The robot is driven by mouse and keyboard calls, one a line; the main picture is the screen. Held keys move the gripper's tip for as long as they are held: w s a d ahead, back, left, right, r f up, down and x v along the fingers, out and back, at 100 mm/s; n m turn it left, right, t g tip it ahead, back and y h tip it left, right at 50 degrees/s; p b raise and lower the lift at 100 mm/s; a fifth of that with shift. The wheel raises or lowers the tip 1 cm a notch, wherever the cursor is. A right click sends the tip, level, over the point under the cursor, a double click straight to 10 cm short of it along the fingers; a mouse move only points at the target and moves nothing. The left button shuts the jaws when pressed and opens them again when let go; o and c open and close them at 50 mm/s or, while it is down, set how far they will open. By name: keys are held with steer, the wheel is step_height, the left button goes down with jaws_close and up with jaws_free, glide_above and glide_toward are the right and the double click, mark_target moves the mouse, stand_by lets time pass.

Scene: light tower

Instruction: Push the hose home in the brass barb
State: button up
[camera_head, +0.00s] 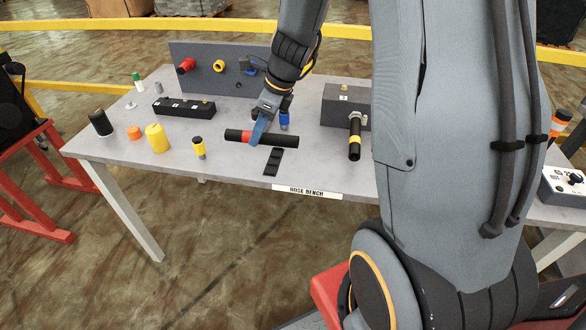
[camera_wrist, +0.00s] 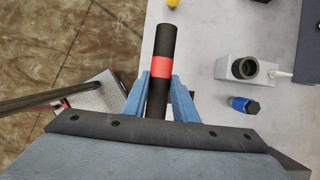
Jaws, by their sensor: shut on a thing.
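My gripper (camera_head: 258,133) has blue fingers and is shut on a black hose with a red band (camera_head: 284,140), held crosswise above the front middle of the bench. The wrist view shows the hose (camera_wrist: 165,42) between the two fingers (camera_wrist: 159,80), its red band just beyond the fingertips. A second black hose with a yellow band (camera_head: 354,153) sticks out toward the front from a metal fitting (camera_head: 355,117) on a dark grey block (camera_head: 337,107). A small brass-coloured piece (camera_head: 344,88) tops that block. I cannot tell which part is the brass barb.
The grey bench (camera_head: 230,174) has a back panel (camera_head: 203,54) with red and yellow fittings. A black rack (camera_head: 184,107), a yellow cylinder (camera_head: 157,138), an orange piece (camera_head: 134,132) and a black cylinder (camera_head: 100,122) stand left. A blue-banded cylinder (camera_head: 284,120) stands close behind the held hose.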

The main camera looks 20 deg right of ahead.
step_height(320, 180, down, 10)
steer(key=shift+r, duration=0.25)
steer(key=shift+f, duration=0.15)
stand_by(0.3)
steer(key=o, duration=1.1)
steer(key=shift+c, duration=0.2)
